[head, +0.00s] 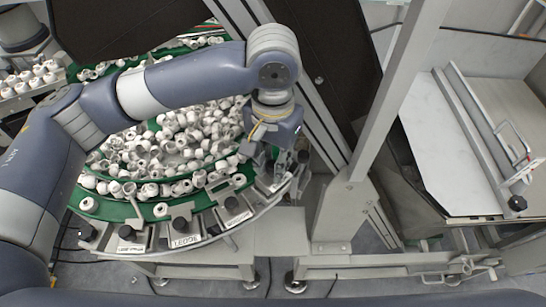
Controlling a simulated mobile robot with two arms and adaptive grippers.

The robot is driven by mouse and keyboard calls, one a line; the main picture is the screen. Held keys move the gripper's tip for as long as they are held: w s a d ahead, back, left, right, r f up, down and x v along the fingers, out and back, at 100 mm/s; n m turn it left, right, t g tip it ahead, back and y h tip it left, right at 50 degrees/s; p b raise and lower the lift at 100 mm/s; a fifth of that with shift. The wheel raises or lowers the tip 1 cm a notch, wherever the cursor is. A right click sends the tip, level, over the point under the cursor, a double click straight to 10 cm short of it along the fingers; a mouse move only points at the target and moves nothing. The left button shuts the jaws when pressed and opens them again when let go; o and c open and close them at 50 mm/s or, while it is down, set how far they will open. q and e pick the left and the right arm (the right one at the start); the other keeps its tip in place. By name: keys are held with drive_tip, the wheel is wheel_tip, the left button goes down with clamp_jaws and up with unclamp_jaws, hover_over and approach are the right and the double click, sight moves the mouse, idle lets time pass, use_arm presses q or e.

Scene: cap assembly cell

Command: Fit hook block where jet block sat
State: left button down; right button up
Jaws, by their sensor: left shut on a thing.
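My left gripper (279,160) reaches in from the left over the right end of a curved metal rail (210,238) on the front of the green feeder. It is shut on a small grey block, mostly hidden by the fingers, at or just above the rail. I cannot tell whether this is the hook block or the jet block. Several other grey blocks with dark knobs stand along the rail, such as one at the left (127,232), one in the middle (180,223) and one further right (232,204). My right gripper is out of view.
Many white caps (180,140) fill the green feeder bowl (118,211) behind the rail. A grey upright post (375,110) stands right of the gripper. A pale work surface (450,150) with a metal bar is far right. Floor shows below the rail's stand.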

use_arm(q)
drive_tip(key=shift+f+b, duration=0.35)
drive_tip(key=shift+f, duration=1.15)
drive_tip(key=c, duration=1.3)
unclamp_jaws()
wheel_tip(320, 180, up, 12)
